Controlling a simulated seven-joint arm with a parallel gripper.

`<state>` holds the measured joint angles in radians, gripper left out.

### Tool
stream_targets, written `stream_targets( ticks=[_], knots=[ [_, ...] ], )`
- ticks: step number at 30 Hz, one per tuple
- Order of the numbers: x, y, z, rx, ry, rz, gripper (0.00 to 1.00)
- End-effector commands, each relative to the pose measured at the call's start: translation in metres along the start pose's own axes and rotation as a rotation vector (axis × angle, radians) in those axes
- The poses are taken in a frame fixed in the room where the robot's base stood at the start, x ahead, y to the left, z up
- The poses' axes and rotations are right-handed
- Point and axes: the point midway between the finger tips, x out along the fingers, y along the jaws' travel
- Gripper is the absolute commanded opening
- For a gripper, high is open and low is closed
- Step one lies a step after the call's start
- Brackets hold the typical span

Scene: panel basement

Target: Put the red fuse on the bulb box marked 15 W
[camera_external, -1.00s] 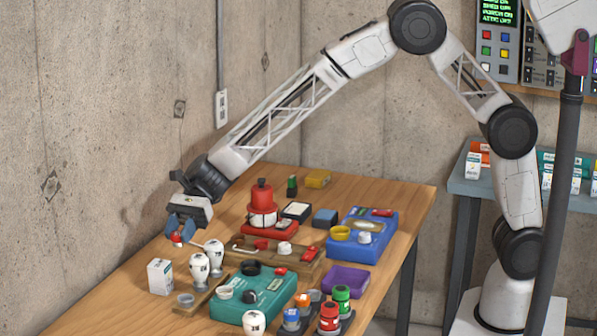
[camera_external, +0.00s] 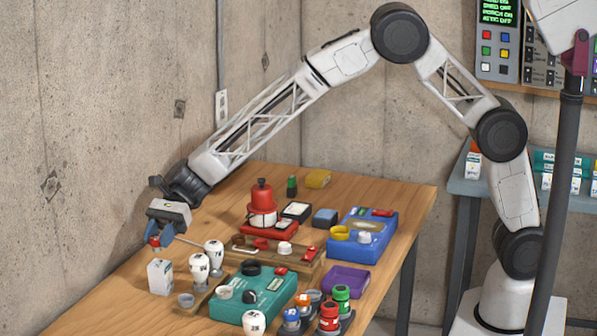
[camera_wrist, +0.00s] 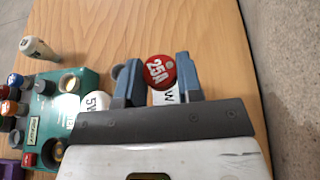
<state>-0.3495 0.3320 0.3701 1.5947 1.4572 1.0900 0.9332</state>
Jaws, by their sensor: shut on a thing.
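The red fuse (camera_external: 154,242), a red cap lettered "25A" in the wrist view (camera_wrist: 159,71), is held between the blue fingers of my gripper (camera_external: 160,236). The fingers also show in the wrist view (camera_wrist: 158,82), one on each side of the fuse. A white bulb box (camera_external: 160,278) stands upright on the table directly below the fuse. In the wrist view part of the box (camera_wrist: 167,98) shows beneath the fuse with a "W"; its number is hidden. The fuse is over the box top or very near it; I cannot tell whether they touch.
A teal unit (camera_external: 270,303), a blue unit (camera_external: 370,245) and a purple tray (camera_external: 346,279) lie further right. The table's left side near the wall is clear.

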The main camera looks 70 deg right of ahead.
Motion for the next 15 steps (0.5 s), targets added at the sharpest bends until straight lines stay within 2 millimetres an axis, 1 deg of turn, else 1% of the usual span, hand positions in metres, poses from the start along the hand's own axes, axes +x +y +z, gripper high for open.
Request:
stream_targets(
  ticks=[3,7,15],
  knots=[
    [0.005,0.000,-0.013,0.004,0.001,0.001,0.11],
    [0.010,0.000,-0.023,0.001,0.001,0.001,0.11],
    [0.011,0.000,-0.027,0.000,0.000,0.000,0.11]
  ],
)
